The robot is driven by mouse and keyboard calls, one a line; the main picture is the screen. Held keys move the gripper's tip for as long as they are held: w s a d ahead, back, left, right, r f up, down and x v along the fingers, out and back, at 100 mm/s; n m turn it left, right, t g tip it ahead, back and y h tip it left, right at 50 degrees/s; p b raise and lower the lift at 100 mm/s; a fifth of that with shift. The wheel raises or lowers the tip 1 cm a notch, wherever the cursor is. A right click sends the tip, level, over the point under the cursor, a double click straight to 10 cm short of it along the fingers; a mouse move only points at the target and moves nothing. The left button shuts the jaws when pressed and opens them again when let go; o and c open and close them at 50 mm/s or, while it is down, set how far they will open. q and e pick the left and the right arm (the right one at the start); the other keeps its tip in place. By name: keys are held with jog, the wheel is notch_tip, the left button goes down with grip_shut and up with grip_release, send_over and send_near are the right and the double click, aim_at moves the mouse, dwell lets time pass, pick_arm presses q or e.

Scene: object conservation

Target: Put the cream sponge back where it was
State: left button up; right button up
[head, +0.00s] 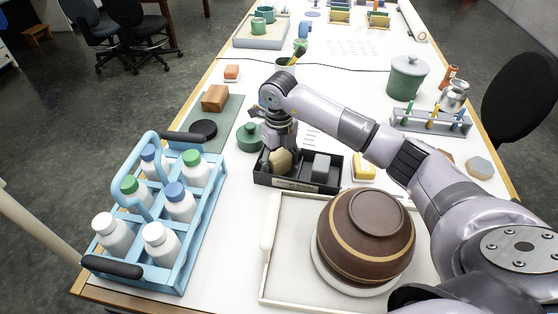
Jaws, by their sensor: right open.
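A cream, faceted block (280,162), which looks like the cream sponge, sits in the left part of a low black tray (297,184) in the head view. A grey block (321,168) stands in the right part of the same tray. My right gripper (281,150) points down over the tray's left part, with its fingers open around or just above the cream block. The fingers hide part of the block, and I cannot tell whether they touch it. My left gripper is out of view.
A blue bottle carrier (205,225) stands left. A brown bowl (345,232) lies upside down on a white tray (284,240) in front.

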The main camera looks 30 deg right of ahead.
aim_at(279, 154)
jog(key=shift+r, duration=0.35)
notch_tip(279, 154, up, 11)
jog(key=b, duration=0.3)
jog(key=shift+f, duration=0.15)
jog(key=shift+r+b, duration=0.3)
jog(key=shift+r, duration=0.1)
